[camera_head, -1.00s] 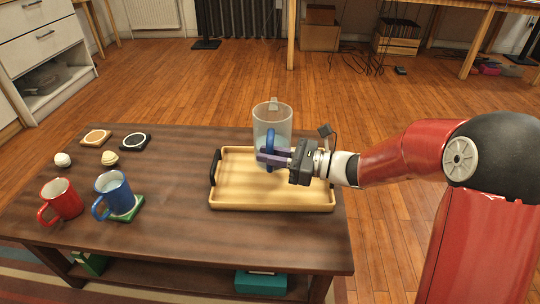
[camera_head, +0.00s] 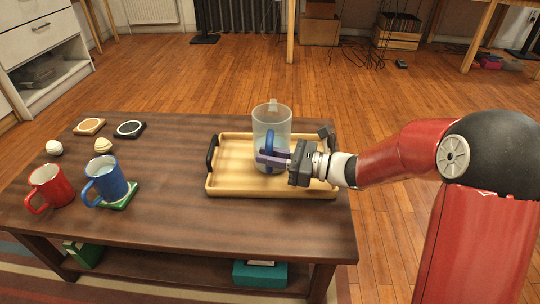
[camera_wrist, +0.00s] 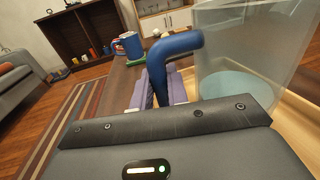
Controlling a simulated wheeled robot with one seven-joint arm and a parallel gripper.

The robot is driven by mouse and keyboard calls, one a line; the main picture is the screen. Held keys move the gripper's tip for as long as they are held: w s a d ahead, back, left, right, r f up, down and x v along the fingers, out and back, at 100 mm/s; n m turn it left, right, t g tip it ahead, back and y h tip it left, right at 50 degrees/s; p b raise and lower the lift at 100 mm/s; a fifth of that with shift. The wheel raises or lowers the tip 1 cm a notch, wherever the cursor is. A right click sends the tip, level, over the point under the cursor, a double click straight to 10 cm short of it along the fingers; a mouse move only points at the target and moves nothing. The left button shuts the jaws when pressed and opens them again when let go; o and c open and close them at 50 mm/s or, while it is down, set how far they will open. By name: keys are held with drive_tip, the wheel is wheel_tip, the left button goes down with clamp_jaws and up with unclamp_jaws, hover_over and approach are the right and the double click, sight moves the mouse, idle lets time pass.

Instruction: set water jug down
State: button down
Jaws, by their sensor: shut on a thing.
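The water jug (camera_head: 283,122) is a tall clear vessel with a blue handle and pale blue contents low inside. It stands upright over the middle of the wooden tray (camera_head: 228,180). I cannot tell whether its base touches the tray. My gripper (camera_head: 270,157) comes from the right and is shut on the blue handle. In the wrist view the handle (camera_wrist: 175,45) rises between the purple fingers, and the clear jug wall (camera_wrist: 245,60) is at the right. The fingers and handle hide part of the jug's lower front.
The tray has dark handles and lies at the table's right end. A red mug (camera_head: 50,185), a blue mug (camera_head: 107,178) on a green coaster, two coasters (camera_head: 130,129) and two small pale round objects (camera_head: 54,148) are at the left. The middle of the table (camera_head: 175,190) is clear.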

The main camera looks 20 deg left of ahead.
drive_tip(key=shift+f+b, duration=0.35)
drive_tip(key=shift+f, duration=0.1)
drive_tip(key=c, duration=1.3)
unclamp_jaws()
drive_tip(key=shift+c, duration=0.2)
drive_tip(key=shift+o, duration=0.2)
drive_tip(key=shift+f, duration=0.15)
drive_tip(key=d+p, duration=0.1)
drive_tip(key=d, duration=0.6)
drive_tip(key=shift+w+d, duration=0.15)
drive_tip(key=shift+d, duration=0.2)
drive_tip(key=s+d+r+n+g+h+p, duration=0.25)
drive_tip(key=s+r+n+h, duration=0.3)
drive_tip(key=s, duration=0.35)
drive_tip(key=s+d+r+n+t+h+p, duration=0.2)
drive_tip(key=s+d+r+n+t+h, duration=0.1)
drive_tip(key=d, duration=0.4)
drive_tip(key=s+d+r+n+t+h+p, duration=0.2)
drive_tip(key=s+d+r+n+h+p, duration=0.1)
drive_tip(key=d, duration=0.4)
drive_tip(key=s+d+r+n+t+h+p, duration=0.2)
drive_tip(key=s+d+n+t+h, duration=0.1)
drive_tip(key=d+n+h, duration=0.3)
drive_tip(key=shift+s+d+r+t+p, duration=0.35)
drive_tip(key=shift+s+d, duration=0.35)
drive_tip(key=shift+d, duration=0.25)
